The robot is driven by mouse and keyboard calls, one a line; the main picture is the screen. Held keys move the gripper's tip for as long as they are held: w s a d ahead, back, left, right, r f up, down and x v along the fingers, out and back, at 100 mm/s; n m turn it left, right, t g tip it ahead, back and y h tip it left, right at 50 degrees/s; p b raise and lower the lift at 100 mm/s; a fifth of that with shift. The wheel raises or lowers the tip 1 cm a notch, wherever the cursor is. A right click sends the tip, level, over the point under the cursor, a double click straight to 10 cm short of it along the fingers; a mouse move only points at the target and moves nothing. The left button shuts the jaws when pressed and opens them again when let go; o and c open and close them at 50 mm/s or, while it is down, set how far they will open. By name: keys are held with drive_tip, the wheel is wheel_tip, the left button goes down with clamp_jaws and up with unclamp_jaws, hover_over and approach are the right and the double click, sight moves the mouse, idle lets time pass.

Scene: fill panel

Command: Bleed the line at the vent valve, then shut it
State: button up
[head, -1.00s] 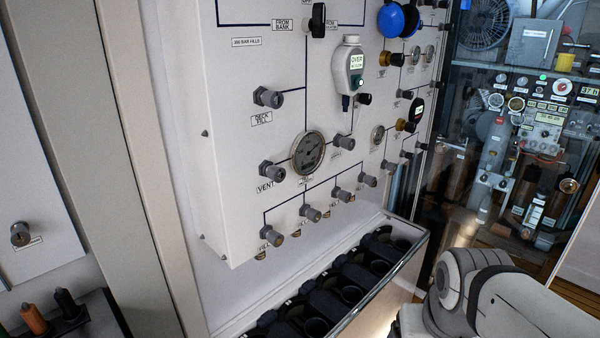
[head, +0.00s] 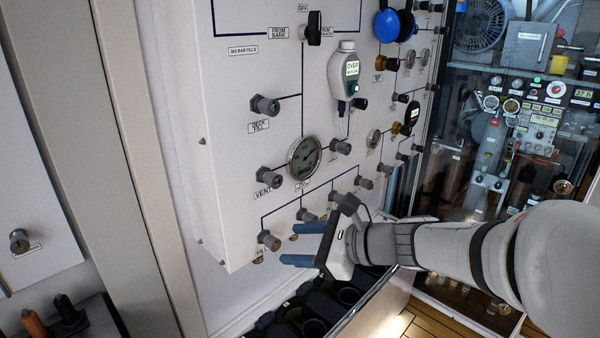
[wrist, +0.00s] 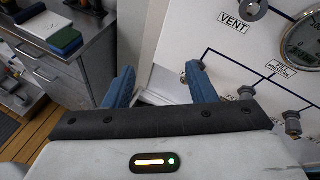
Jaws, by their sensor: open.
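The vent valve (head: 268,177) is a grey knob on the white fill panel (head: 235,130), left of a round gauge (head: 304,157) and above the VENT label. In the wrist view the VENT label (wrist: 233,23) and the lower part of the vent valve (wrist: 252,6) show at the top, cut off by the frame edge. My gripper (head: 290,245) is open and empty, its two blue fingers pointing left. It is below and right of the vent valve, in front of the lower row of knobs, and apart from the valve. In the wrist view its fingers (wrist: 160,85) are spread.
Several grey knobs line the panel's lower edge, one (head: 268,240) close to my fingertips. A deck fill knob (head: 265,105) sits above the vent valve. A dark rack (head: 285,315) with round holders stands below. A grey-green handheld meter (head: 344,72) hangs on the panel.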

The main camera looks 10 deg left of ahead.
sight(278, 181)
drive_tip(key=w+r+m+t+y, duration=0.2)
drive_tip(key=w+r+m+t, duration=0.3)
drive_tip(key=w+m, duration=0.45)
drive_tip(key=shift+t, duration=0.3)
drive_tip(key=p+x, duration=0.1)
drive_tip(key=x, duration=0.3)
drive_tip(key=p+x, duration=0.1)
drive_tip(key=x, duration=0.2)
drive_tip(key=shift+a+r, duration=0.1)
drive_tip(key=shift+a, duration=0.4)
drive_tip(key=shift+s, duration=0.1)
drive_tip(key=shift+c, duration=0.5)
drive_tip(key=c, duration=0.9)
drive_tip(key=shift+o, duration=0.2)
drive_tip(key=shift+b, duration=0.4)
